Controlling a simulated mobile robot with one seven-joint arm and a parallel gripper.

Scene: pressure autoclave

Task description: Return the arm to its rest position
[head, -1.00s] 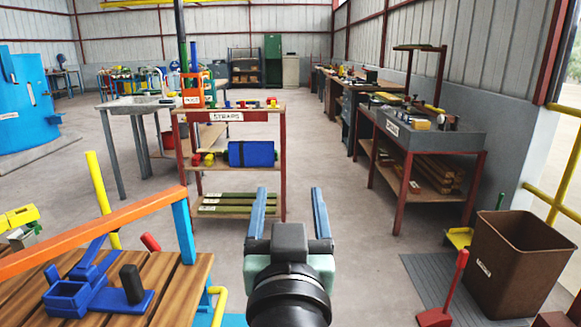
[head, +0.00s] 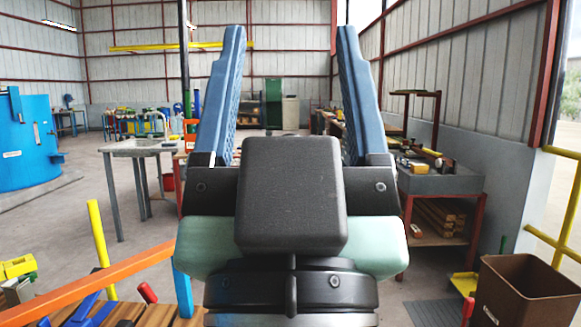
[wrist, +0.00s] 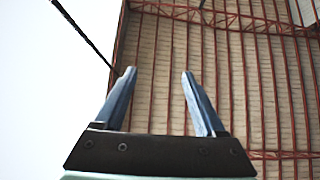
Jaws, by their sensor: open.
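My gripper (head: 290,95) is large in the middle of the head view, with its two blue fingers pointing up and spread wide apart. Nothing is between the fingers. In the wrist view my gripper (wrist: 158,85) is also open and empty, with the ribbed wall or roof and its red beams behind it. The gripper touches nothing that I can see. It hides most of the shelf rack in the middle of the room.
A wooden bench (head: 150,312) with an orange rail (head: 90,283) is at the lower left. A brown bin (head: 525,292) stands at the lower right. A grey-topped workbench (head: 440,180) is on the right, and a blue tank (head: 25,145) at the far left. Floor shows between them.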

